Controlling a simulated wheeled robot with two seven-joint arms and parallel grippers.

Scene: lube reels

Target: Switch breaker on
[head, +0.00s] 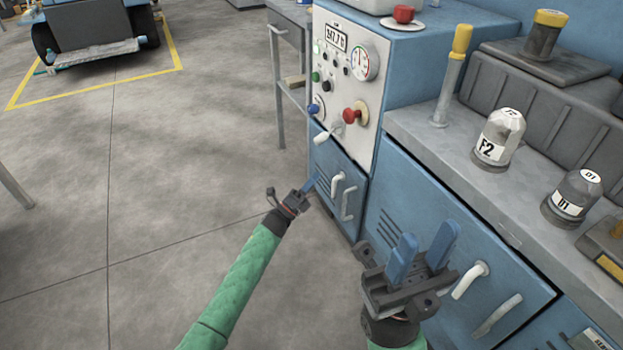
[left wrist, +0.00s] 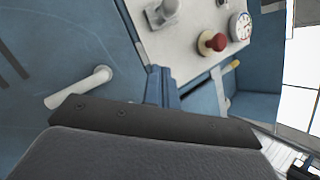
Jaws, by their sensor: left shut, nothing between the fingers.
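The control panel (head: 338,90) is on the front of a blue cabinet. Near its bottom edge is a pale lever switch (head: 324,135), which looks like the breaker; it is partly cut off in the left wrist view (left wrist: 162,12). I cannot read its on or off marking. My left gripper (head: 311,183) is below and in front of this lever, apart from it. Its blue fingers (left wrist: 161,85) are together and empty, pointing toward the panel's lower edge. My right gripper (head: 424,248) is open and empty, in front of the blue cabinet door to the right.
Beside the lever is a red knob (head: 350,116) on a yellow base, with a gauge (head: 361,62) above. A white door handle (head: 337,184) sticks out near my left gripper.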

